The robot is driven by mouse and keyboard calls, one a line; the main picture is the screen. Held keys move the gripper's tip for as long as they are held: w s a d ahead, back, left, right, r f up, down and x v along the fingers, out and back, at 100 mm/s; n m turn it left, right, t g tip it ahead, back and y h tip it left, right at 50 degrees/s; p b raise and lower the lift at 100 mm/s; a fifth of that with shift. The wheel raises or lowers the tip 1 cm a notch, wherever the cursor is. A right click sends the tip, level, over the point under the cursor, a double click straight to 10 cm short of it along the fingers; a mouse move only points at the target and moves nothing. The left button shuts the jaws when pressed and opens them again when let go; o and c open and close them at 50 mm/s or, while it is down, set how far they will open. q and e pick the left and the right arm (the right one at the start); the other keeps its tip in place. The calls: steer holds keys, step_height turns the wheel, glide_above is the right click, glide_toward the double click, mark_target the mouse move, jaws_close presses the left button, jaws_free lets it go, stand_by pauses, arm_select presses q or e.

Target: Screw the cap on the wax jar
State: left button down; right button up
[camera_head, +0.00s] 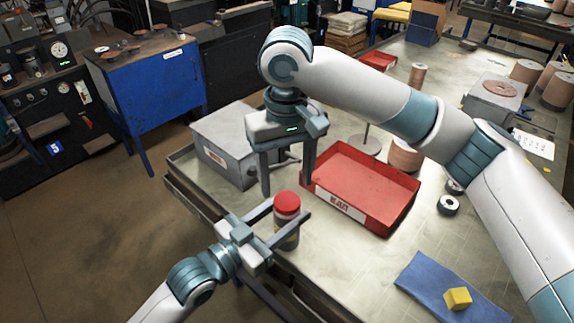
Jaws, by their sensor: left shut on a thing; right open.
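The wax jar (288,240) stands upright near the left front edge of the table. A red cap (287,202) sits on top of it; whether it is screwed tight I cannot tell. My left gripper (288,224) comes in from the lower left and is shut around the jar below the cap. My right gripper (287,188) points down from above, its fingers apart on either side above the cap. It is open and holds nothing.
A red tray (408,207) with a white label lies right of the jar. A grey box (222,143) stands behind at the left. A blue cloth (422,281) with a yellow block (457,298) lies at front right.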

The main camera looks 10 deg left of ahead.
mark_target(287, 200)
steer(key=n, duration=0.2)
steer(key=r+n, duration=0.1)
steer(key=n, duration=0.2)
steer(key=shift+w, duration=0.1)
steer(key=n, duration=0.4)
steer(key=shift+r+n, duration=0.35)
steer(key=shift+n, duration=0.05)
steer(key=n, duration=0.4)
steer(key=shift+r, duration=0.4)
steer(key=n, duration=0.5)
steer(key=shift+r, duration=0.35)
steer(key=shift+f, duration=4)
steer(key=shift+c, duration=0.2)
steer(key=c, duration=1)
steer(key=shift+c, duration=0.2)
